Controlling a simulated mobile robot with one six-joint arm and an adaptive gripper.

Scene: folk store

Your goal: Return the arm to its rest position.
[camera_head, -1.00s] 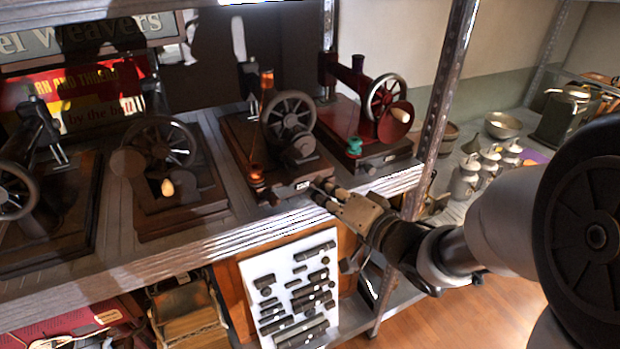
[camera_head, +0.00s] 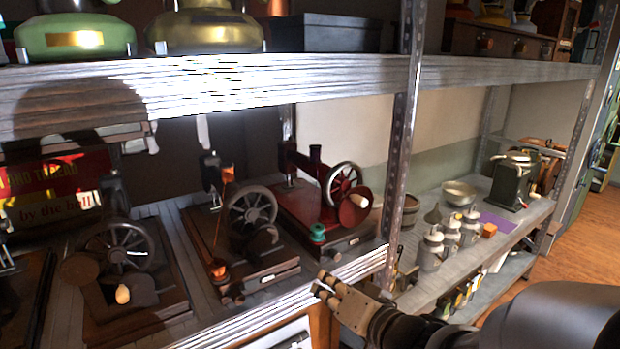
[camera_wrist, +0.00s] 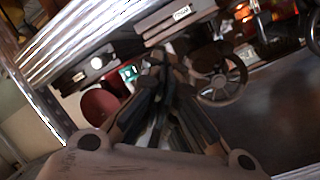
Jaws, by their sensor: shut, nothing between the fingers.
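My gripper (camera_head: 326,286) is at the bottom centre of the head view, in front of the front edge of the shelf that bears the sewing machines. Its fingers are together with nothing between them. In the wrist view the gripper (camera_wrist: 160,72) points toward the shelf, with the closed fingers in the middle. My arm runs from the gripper to the bottom right corner of the head view. The fingertips look near the shelf edge; I cannot tell the exact gap.
A red sewing machine (camera_head: 322,198) and a black one (camera_head: 240,215) stand on the shelf (camera_head: 345,268) just beyond the gripper. A metal post (camera_head: 401,150) rises close to its right. White jars (camera_head: 432,248) stand farther right. The wooden floor (camera_head: 585,240) shows at right.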

